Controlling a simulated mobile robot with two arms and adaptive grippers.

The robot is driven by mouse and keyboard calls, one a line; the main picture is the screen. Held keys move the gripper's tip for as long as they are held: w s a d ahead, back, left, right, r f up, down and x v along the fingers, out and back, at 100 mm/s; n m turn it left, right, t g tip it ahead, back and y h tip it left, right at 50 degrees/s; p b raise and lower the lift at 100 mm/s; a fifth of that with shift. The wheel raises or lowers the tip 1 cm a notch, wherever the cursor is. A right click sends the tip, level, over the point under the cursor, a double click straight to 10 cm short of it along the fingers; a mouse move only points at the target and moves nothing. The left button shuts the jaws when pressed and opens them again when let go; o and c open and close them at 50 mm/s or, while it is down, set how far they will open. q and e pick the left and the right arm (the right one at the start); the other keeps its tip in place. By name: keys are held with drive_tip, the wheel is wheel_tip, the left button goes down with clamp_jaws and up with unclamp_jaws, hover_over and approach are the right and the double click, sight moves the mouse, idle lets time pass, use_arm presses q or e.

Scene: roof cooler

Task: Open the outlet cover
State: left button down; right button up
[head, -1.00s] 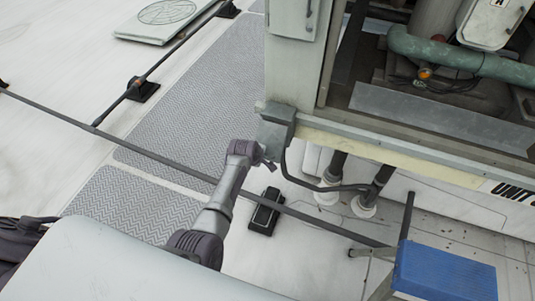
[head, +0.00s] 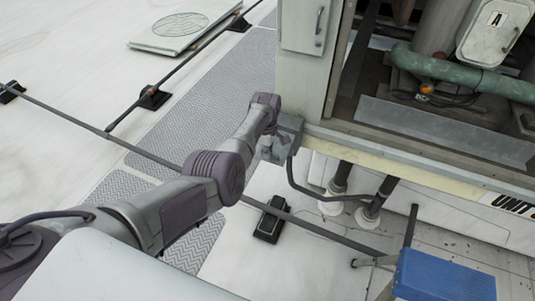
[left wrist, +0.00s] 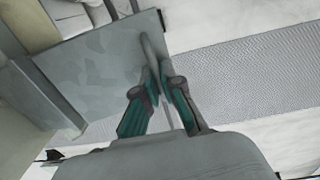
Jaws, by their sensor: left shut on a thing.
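The grey outlet box (head: 290,128) is mounted on the lower corner of the unit, with a dark cable running from it. My left arm reaches its left side in the head view, and my left gripper (head: 272,152) is small and partly hidden there. In the left wrist view my left gripper (left wrist: 160,88) is shut on a thin grey edge (left wrist: 150,48), which appears to belong to the outlet cover. A flat, mottled grey face (left wrist: 98,72) lies to its left. How far the cover stands open cannot be told. My right gripper is out of view.
The open unit with its green pipe (head: 440,62) stands at the right. A dark rail (head: 150,153) crosses the roof on black feet, passing under my arm. A blue step (head: 440,275) stands at lower right. Patterned walkway mats (head: 195,105) lie on the left.

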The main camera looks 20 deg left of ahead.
use_arm(q)
drive_tip(key=shift+w+r+p, duration=0.15)
drive_tip(key=shift+r+p, duration=0.05)
drive_tip(key=shift+r, duration=0.45)
drive_tip(key=shift+w+r+p, duration=0.15)
drive_tip(key=shift+r+p, duration=0.05)
drive_tip(key=shift+r, duration=0.4)
